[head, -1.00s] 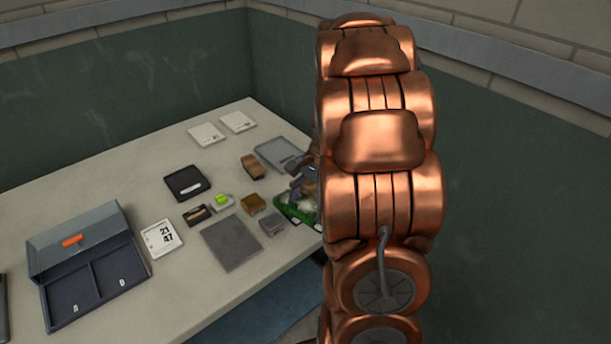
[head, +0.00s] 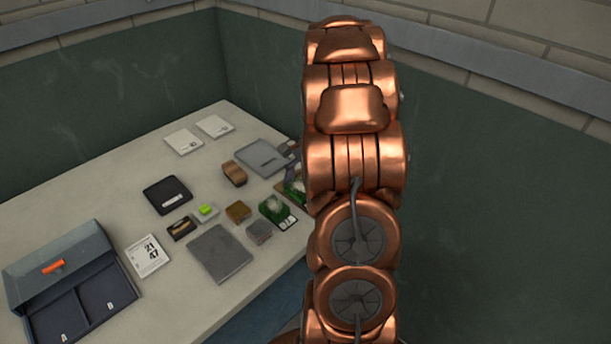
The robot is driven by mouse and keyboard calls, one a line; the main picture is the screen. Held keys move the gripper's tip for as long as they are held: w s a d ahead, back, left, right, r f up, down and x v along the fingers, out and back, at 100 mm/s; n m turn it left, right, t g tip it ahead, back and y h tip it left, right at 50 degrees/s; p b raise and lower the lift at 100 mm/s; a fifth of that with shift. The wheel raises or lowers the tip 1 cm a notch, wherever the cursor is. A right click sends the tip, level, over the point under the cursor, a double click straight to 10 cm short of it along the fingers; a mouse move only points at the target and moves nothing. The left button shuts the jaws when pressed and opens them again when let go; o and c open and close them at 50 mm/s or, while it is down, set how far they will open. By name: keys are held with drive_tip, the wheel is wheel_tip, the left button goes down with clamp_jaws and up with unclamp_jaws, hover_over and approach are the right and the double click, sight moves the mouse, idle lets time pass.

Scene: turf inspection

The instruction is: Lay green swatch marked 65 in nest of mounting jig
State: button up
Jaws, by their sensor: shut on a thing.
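My gripper (head: 291,168) is over the right part of the table, mostly hidden behind my copper arm. It is shut on a green swatch (head: 295,187), of which only a part shows left of the arm. No number can be read on it. A second green piece with a pale top and a white label (head: 278,212) lies on the table just below and left of it. I cannot tell for sure which thing is the mounting jig; a grey shallow tray (head: 262,158) lies behind the gripper, and a black case (head: 167,195) with a white label lies further left.
A two-compartment box (head: 80,311), marked A and B, stands front left beside a card reading 21 47 (head: 147,255). A dark grey plate (head: 220,253) lies near the front edge. Several small blocks, including a brown one (head: 234,173), crowd the middle. Two white cards (head: 184,141) lie behind.

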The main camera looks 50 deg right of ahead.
drive_tip(key=shift+w+d+f+p, duration=0.1)
drive_tip(key=shift+w+d+p, duration=0.2)
drive_tip(key=shift+w+d, duration=0.5)
drive_tip(key=shift+w+d+f+p, duration=0.1)
drive_tip(key=shift+w+d+p, duration=0.25)
drive_tip(key=shift+d, duration=0.85)
drive_tip(key=shift+w+d+f+p, duration=0.1)
drive_tip(key=shift+w+d+p, duration=0.2)
drive_tip(key=shift+w+d, duration=0.5)
drive_tip(key=f, duration=0.1)
drive_tip(key=p, duration=0.1)
drive_tip(key=f, duration=0.1)
drive_tip(key=shift+s+d+f+p, duration=0.2)
drive_tip(key=shift+s+f+p, duration=0.05)
drive_tip(key=shift+f+p, duration=0.05)
drive_tip(key=shift+w+f, duration=0.1)
drive_tip(key=shift+f, duration=0.4)
drive_tip(key=shift+f, duration=0.2)
drive_tip(key=o, duration=0.8)
drive_tip(key=shift+o, duration=0.2)
drive_tip(key=shift+r, duration=0.1)
drive_tip(key=b+v, duration=0.3)
drive_tip(key=v, duration=0.9)
drive_tip(key=shift+r+b, duration=0.2)
drive_tip(key=shift+b, duration=0.15)
